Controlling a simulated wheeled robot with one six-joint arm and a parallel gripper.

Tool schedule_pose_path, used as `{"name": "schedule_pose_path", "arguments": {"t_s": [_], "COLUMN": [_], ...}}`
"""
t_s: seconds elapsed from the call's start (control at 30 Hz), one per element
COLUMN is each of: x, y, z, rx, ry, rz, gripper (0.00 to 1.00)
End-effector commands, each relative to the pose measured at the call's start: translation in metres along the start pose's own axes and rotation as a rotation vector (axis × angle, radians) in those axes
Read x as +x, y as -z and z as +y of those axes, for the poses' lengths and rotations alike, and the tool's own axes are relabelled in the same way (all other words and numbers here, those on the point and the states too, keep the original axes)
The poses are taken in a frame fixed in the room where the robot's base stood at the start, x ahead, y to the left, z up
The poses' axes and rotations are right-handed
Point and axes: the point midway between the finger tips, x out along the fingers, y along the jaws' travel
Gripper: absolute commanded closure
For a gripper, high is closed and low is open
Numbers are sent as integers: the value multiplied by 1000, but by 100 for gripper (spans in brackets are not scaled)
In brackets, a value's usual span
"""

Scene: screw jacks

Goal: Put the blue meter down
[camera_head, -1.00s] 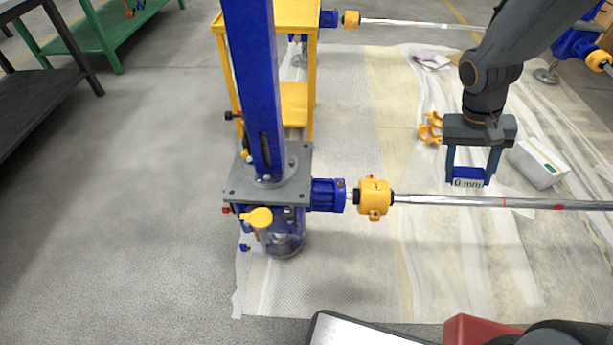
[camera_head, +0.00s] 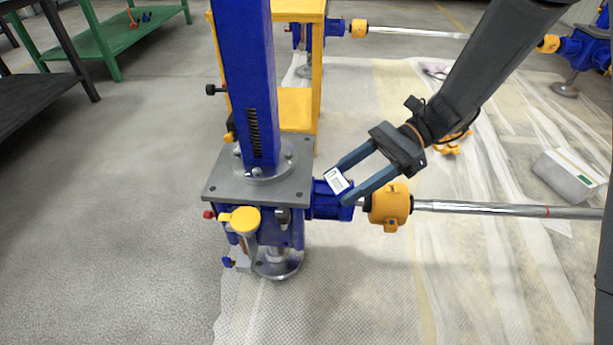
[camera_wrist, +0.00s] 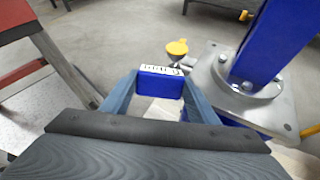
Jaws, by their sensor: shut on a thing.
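The blue meter (camera_head: 338,183) is a small block with a white face, held between the fingertips of my gripper (camera_head: 345,188). In the head view it is tilted and appears over the blue motor housing beside the screw jack; I cannot tell whether it touches. In the wrist view the meter (camera_wrist: 160,82) sits between both fingers, blue side toward the camera, white marked face at its top edge. The jack's grey base plate (camera_head: 225,182) is just left of the gripper in the head view, and right of it in the wrist view (camera_wrist: 270,105).
The jack's blue column (camera_head: 247,80) rises from the plate, with a yellow cap (camera_head: 245,220) in front. A yellow coupling (camera_head: 391,205) and steel shaft (camera_head: 480,208) extend right. A white box (camera_head: 568,175) lies on the sheeted floor. A yellow stand (camera_head: 297,105) is behind.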

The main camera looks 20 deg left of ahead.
Motion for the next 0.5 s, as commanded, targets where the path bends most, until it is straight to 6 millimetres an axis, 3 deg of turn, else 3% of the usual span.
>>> {"name": "schedule_pose_path", "arguments": {"t_s": [0.1,0.3,0.5], "x": [14,12,-2], "y": [-6,-30,-44], "z": [-43,-108,-147], "rx": [6,-6,-21], "ry": [114,299,418], "rz": [-159,-359,-457], "gripper": [77,77,77]}}
